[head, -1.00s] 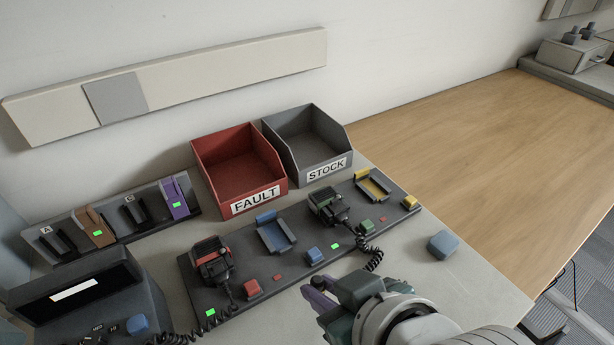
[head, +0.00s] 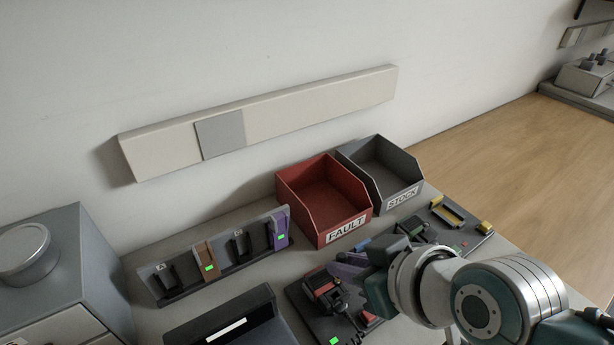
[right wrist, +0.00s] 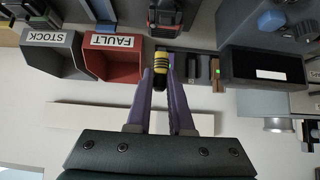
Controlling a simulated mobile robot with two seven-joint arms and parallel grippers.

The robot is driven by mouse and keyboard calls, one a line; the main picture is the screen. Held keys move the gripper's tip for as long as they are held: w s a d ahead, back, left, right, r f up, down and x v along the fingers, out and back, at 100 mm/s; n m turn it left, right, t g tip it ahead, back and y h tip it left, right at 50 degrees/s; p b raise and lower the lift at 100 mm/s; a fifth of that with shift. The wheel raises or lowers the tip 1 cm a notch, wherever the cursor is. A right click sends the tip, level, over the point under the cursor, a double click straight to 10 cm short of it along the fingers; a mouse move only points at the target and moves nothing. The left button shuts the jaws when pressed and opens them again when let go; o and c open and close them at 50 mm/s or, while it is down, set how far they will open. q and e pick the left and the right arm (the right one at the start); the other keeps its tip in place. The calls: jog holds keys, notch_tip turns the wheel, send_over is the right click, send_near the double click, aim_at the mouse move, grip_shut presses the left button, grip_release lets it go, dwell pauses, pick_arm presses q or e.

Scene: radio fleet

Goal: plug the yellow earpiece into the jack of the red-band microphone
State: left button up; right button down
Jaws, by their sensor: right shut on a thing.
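The red-band microphone (head: 323,287) sits on a dark board in the head view, left of my right gripper. A dark body with red that looks like it (right wrist: 168,18) shows at the top of the right wrist view. My right gripper (head: 352,266) is over the board. In the right wrist view its purple fingers (right wrist: 163,72) are shut on a yellow-and-black banded piece, which looks like the yellow earpiece (right wrist: 162,66). In the head view the arm hides that piece. I cannot make out the microphone's jack. My left gripper is out of view.
The red FAULT bin (head: 349,229) and grey STOCK bin (head: 408,190) stand behind the board. A rack (head: 151,277) with several slots and a dark console (head: 199,328) are to the left. The wooden table (head: 510,165) at right is clear.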

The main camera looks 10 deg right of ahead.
aim_at(343, 295)
jog(key=shift+r, duration=0.1)
notch_tip(343, 295, down, 5)
jog(key=b, duration=0.3)
jog(key=shift+b, duration=0.3)
jog(key=shift+a+r, duration=0.1)
dwell(0.4)
jog(key=shift+p, duration=0.3)
dwell(0.8)
jog(key=shift+f, duration=0.55)
dwell(0.6)
jog(key=shift+f+b, duration=0.15)
jog(key=shift+b, duration=0.2)
